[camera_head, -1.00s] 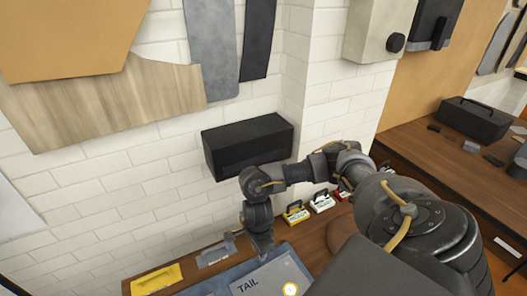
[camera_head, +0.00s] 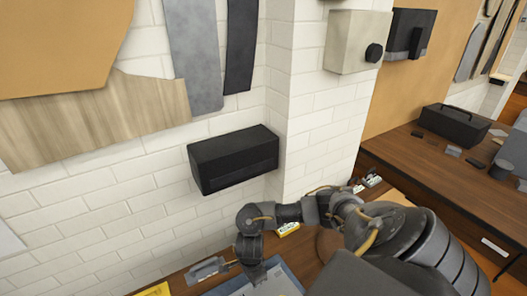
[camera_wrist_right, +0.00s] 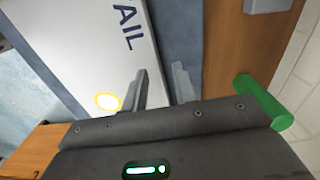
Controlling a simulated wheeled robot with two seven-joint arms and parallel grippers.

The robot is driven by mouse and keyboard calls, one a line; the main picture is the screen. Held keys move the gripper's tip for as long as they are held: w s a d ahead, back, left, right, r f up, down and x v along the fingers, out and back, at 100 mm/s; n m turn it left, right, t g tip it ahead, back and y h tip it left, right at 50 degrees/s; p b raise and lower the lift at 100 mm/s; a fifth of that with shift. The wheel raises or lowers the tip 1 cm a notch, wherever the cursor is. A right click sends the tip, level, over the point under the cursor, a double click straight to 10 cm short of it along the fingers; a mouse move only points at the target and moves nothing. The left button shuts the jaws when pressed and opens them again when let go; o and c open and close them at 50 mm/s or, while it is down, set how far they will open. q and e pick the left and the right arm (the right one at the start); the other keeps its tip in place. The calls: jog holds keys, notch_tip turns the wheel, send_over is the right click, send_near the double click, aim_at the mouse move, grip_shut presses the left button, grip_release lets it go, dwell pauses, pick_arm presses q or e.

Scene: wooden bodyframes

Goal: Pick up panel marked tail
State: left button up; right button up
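The panel marked TAIL (camera_wrist_right: 75,40) is light grey with dark letters and a yellow ring on it. In the wrist view "AIL" shows, and the panel lies on a blue-grey surface (camera_wrist_right: 182,35). In the head view a part of the panel (camera_head: 283,283) shows at the bottom edge, with its lettering out of frame. My right gripper (camera_wrist_right: 158,88) is open, one finger over the panel and the other past its long edge. I cannot tell whether the fingers touch it. My left gripper is not in view.
A grey item (camera_head: 206,270) and a yellow item (camera_head: 153,290) lie on the bench to the left. A yellow case (camera_head: 287,229) stands behind my right arm. A black box (camera_head: 233,158) is on the brick wall above. A green cylinder (camera_wrist_right: 263,101) is beside the gripper.

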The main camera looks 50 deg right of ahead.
jog(key=shift+f, duration=0.75)
jog(key=shift+c, duration=0.5)
grip_shut()
jog(key=shift+w+r, duration=0.1)
